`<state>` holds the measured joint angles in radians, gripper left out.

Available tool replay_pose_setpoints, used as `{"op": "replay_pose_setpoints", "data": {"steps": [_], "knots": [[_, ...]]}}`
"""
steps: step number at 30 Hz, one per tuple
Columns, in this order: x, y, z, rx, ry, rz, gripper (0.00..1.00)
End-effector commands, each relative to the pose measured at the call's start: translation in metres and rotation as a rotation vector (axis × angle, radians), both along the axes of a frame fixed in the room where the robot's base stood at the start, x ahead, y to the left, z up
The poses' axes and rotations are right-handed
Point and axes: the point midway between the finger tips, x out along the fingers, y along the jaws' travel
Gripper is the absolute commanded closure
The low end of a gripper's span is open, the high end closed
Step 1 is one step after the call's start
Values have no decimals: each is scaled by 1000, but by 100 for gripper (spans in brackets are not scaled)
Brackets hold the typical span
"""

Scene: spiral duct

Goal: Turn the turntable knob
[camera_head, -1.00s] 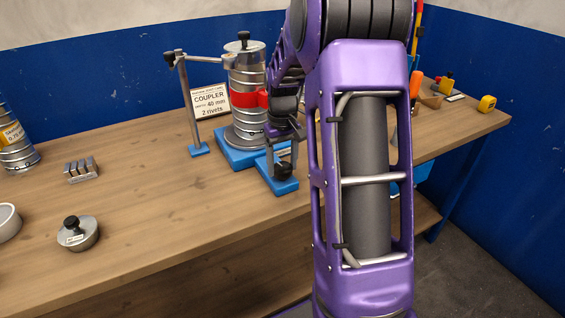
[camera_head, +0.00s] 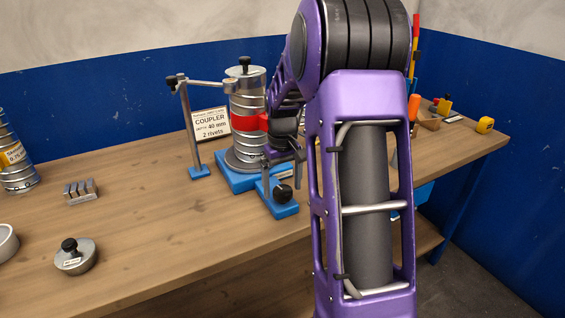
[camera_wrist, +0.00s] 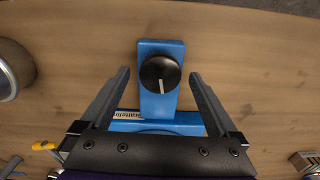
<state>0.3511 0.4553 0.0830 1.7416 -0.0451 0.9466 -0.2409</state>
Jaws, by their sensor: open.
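The turntable knob (camera_wrist: 160,75) is a round black knob with a white pointer line, on top of a blue block. In the wrist view the line points toward the lower edge of the picture, slightly right. The knob also shows in the head view (camera_head: 283,193), on the blue block (camera_head: 276,209) in front of the turntable base. My gripper (camera_wrist: 158,75) is open, with one finger on each side of the knob in the wrist view and a gap on both sides. I cannot tell the fingers' height above it. In the head view my gripper (camera_head: 280,150) is partly hidden by my arm.
A silver spiral duct (camera_head: 247,90) with a red band stands on the turntable base. A metal post (camera_head: 190,125) and a coupler sign (camera_head: 211,124) stand left of it. A lidded round weight (camera_head: 75,256) and a small rack (camera_head: 80,191) lie farther left.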

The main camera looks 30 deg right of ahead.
Motion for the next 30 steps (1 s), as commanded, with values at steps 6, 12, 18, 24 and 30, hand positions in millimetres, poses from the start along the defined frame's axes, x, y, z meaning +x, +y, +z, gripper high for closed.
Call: {"op": "replay_pose_setpoints", "data": {"steps": [6,12,18,24,30], "knots": [[1,0,44,-2,-6,0,4],[1,0,94,-2,-6,1,4],[1,0,138,-1,-5,1,4],[1,0,162,0,-3,1,4],[0,0,168,0,-1,1,4]]}}
